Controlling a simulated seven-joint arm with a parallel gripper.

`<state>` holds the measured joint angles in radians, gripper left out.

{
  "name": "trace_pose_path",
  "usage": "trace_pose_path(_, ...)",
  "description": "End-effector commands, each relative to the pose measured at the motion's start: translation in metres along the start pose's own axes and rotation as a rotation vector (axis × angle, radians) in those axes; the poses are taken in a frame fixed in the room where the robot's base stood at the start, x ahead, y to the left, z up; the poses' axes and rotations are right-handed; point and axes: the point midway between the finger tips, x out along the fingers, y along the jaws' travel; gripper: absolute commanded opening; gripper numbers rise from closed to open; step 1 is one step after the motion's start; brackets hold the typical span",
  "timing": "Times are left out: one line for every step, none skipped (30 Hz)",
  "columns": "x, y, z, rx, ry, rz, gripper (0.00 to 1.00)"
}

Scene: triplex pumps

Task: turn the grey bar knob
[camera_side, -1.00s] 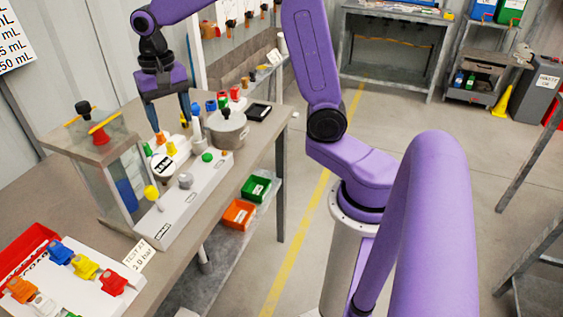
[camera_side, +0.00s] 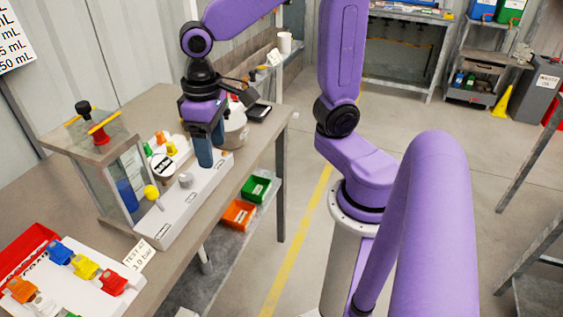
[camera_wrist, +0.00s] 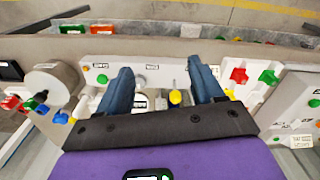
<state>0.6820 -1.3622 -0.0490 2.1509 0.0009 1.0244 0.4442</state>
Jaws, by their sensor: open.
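The grey bar knob (camera_side: 186,180) sits on the front of a long white control panel (camera_side: 165,225), between a yellow ball-ended lever (camera_side: 151,192) and the panel's far end. My gripper (camera_side: 211,150) points down over the far part of the panel, just beyond the knob, with blue fingers apart and empty. In the wrist view the gripper (camera_wrist: 160,67) is open, and the grey knob (camera_wrist: 139,81) shows between the fingers, closer to the left one. A green button (camera_wrist: 102,79) lies left of the left finger. The side view's green button is hidden behind my fingers.
A clear tank box (camera_side: 95,170) stands left of the panel. A white board with coloured valves (camera_side: 85,267) and a test card (camera_side: 140,255) lie at the near end. A pale pot (camera_side: 236,125) stands beyond the gripper. Green and orange bins (camera_side: 256,188) sit below the table.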

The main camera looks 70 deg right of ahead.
Motion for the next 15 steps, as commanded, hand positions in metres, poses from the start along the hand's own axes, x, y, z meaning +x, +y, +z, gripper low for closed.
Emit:
trace_pose_path(0.001, -0.002, 0.008, -0.042, 0.0, -0.001, 0.67)
trace_pose_path(0.001, -0.003, 0.012, -0.067, 0.001, -0.001, 0.67)
trace_pose_path(0.002, -0.005, 0.018, -0.1, 0.001, -0.001, 0.67)
trace_pose_path(0.003, -0.006, 0.022, -0.124, 0.001, -0.002, 0.67)
trace_pose_path(0.003, -0.007, 0.026, -0.149, 0.002, -0.003, 0.67)
trace_pose_path(0.004, -0.008, 0.032, -0.181, 0.002, -0.003, 0.67)
trace_pose_path(0.005, -0.009, 0.036, -0.206, 0.003, -0.003, 0.67)
trace_pose_path(0.005, -0.009, 0.04, -0.231, 0.004, -0.004, 0.67)
trace_pose_path(0.006, -0.01, 0.046, -0.263, 0.003, -0.004, 0.67)
trace_pose_path(0.007, -0.011, 0.05, -0.289, 0.003, -0.004, 0.67)
trace_pose_path(0.008, -0.011, 0.054, -0.312, 0.004, -0.005, 0.67)
trace_pose_path(0.009, -0.012, 0.06, -0.345, 0.004, -0.005, 0.67)
trace_pose_path(0.009, -0.012, 0.064, -0.37, 0.005, -0.006, 0.67)
trace_pose_path(0.01, -0.013, 0.068, -0.395, 0.005, -0.006, 0.67)
trace_pose_path(0.011, -0.013, 0.074, -0.427, 0.006, -0.007, 0.67)
